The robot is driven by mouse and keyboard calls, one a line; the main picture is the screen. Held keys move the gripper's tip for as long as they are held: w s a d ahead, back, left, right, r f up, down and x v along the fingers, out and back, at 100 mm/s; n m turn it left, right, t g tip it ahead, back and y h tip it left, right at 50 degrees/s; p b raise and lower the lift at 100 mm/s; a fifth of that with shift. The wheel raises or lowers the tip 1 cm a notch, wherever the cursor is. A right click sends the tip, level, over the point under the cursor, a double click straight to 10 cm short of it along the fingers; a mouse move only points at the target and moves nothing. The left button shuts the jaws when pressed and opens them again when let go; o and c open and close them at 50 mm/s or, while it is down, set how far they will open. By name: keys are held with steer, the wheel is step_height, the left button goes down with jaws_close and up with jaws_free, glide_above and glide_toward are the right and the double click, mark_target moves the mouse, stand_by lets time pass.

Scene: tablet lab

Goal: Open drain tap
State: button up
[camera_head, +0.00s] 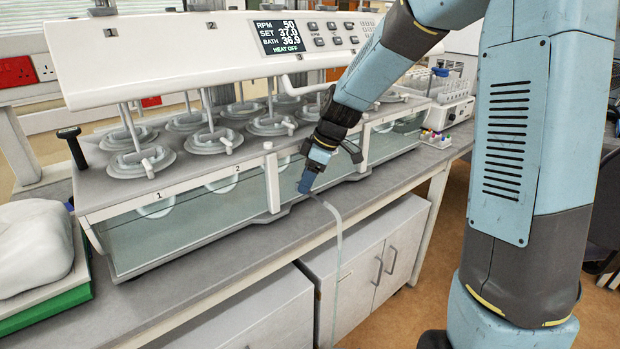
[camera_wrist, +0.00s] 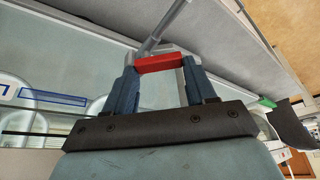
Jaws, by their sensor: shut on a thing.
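The drain tap's red handle (camera_wrist: 160,63) lies between the two blue fingers of my gripper (camera_wrist: 160,84) in the wrist view. The fingers touch its two ends and are shut on it. A grey pipe (camera_wrist: 166,26) runs up behind the handle in that view. In the head view my gripper (camera_head: 306,184) is at the front lower edge of the water bath (camera_head: 190,222), and it hides the tap. A pale hose (camera_head: 338,250) hangs from beside the gripper over the bench edge. I cannot tell the handle's valve position.
The grey bench (camera_head: 215,262) is clear in front of the bath. A green tray (camera_head: 45,310) with a white covered thing stands at the left. A small rack of coloured vials (camera_head: 436,139) is at the right. White cupboards (camera_head: 375,265) are below the bench.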

steer(key=shift+w+d, duration=0.2)
steer(key=o, duration=0.8)
steer(key=shift+o, duration=1.2)
steer(key=shift+a, duration=0.1)
steer(key=shift+s, duration=0.1)
steer(key=v, duration=1.3)
steer(key=shift+d+r, duration=0.25)
steer(key=shift+r, duration=0.05)
steer(key=shift+s, duration=0.1)
